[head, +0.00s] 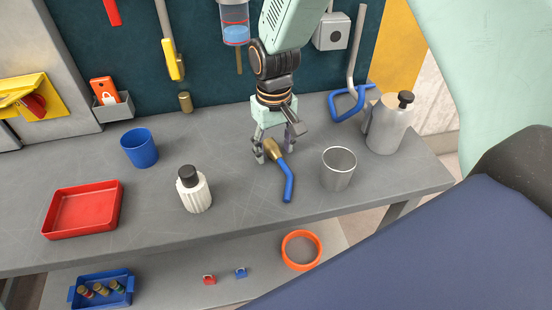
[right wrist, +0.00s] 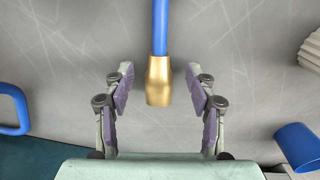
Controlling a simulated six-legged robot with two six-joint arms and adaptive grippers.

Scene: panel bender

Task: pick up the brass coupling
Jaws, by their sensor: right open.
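The brass coupling (head: 271,149) sits on the end of a short bent blue hose (head: 288,182) at the middle of the grey bench. In the right wrist view the brass coupling (right wrist: 158,82) lies between the two fingers, with a gap on each side. My right gripper (head: 274,147) comes down from above and is open around the coupling. It also shows in the right wrist view (right wrist: 159,80), its purple pads apart. In the head view the fingers partly hide the coupling. My left gripper is not in view.
A steel cup (head: 339,170) stands right of the hose, a white bottle (head: 194,192) left. A metal flask (head: 388,125) and blue bent handle (head: 347,104) are at the back right. A blue cup (head: 139,149) and red tray (head: 82,228) are left. A brass cylinder (head: 185,102) is at the back.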

